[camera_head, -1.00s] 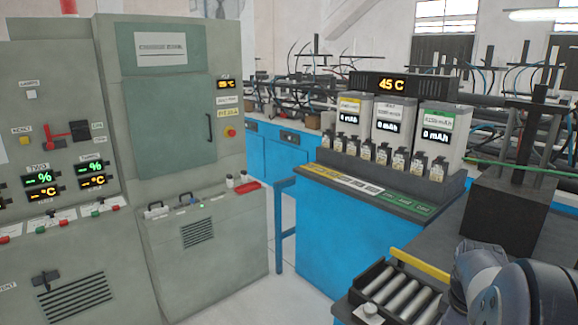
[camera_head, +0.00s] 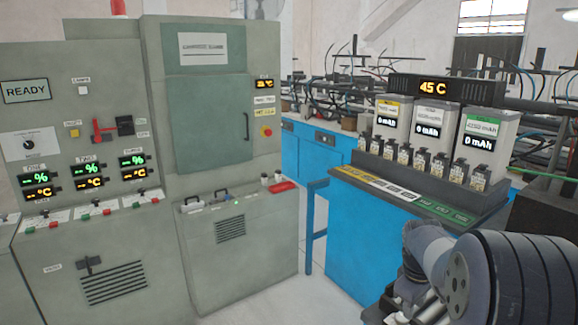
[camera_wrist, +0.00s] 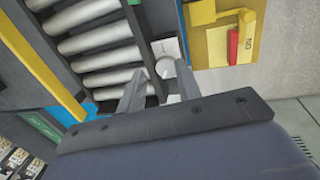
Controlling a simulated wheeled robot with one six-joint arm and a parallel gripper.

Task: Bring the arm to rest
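My gripper (camera_wrist: 158,75) shows in the wrist view with its two grey fingers apart. It is open, and I see nothing held between them. Beyond the fingers is a pale round knob (camera_wrist: 165,67) beside a dark tray of light rollers (camera_wrist: 98,30). I cannot tell how far the fingers are from the knob. In the head view my arm fills the lower right corner, and the gripper itself is not visible there.
A blue bench (camera_head: 365,255) with a row of small cells (camera_head: 430,160) and a 45 C display (camera_head: 433,88) stands right of centre. Grey-green cabinets (camera_head: 205,130) fill the left. A yellow plate with a red switch (camera_wrist: 233,45) lies near the rollers. Bare floor (camera_head: 300,303) shows between cabinets and bench.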

